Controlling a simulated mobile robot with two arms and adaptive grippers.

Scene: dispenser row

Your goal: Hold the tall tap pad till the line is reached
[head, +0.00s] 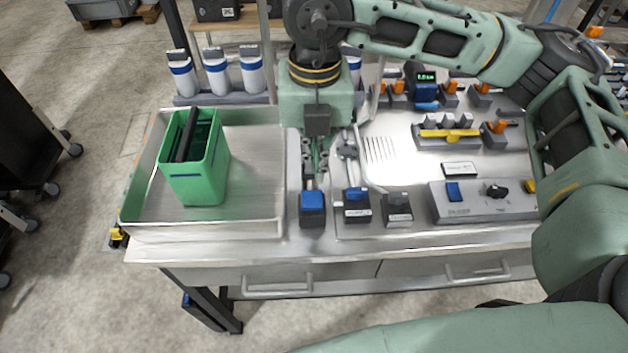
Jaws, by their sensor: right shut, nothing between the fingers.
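My right gripper (316,170) is shut and points down, with nothing in its fingers. It is just behind a dark block with a blue pad (313,201) at the counter's front; I cannot tell whether the fingertips touch it. A second blue pad (357,194) and a grey block (398,199) stand to its right, each with a small label. I cannot tell which is the tall tap's pad. A thin curved metal pipe (366,160) stands right of my gripper, partly hidden by it. My left gripper is not in view.
The shallow metal tray (262,226) holds the container and has free room. White bottles (216,72) with blue bands stand behind it. A control box (484,202) with a blue button and black knob is at right. A yellow-handled fixture (449,133) and a small display (425,77) stand farther back.

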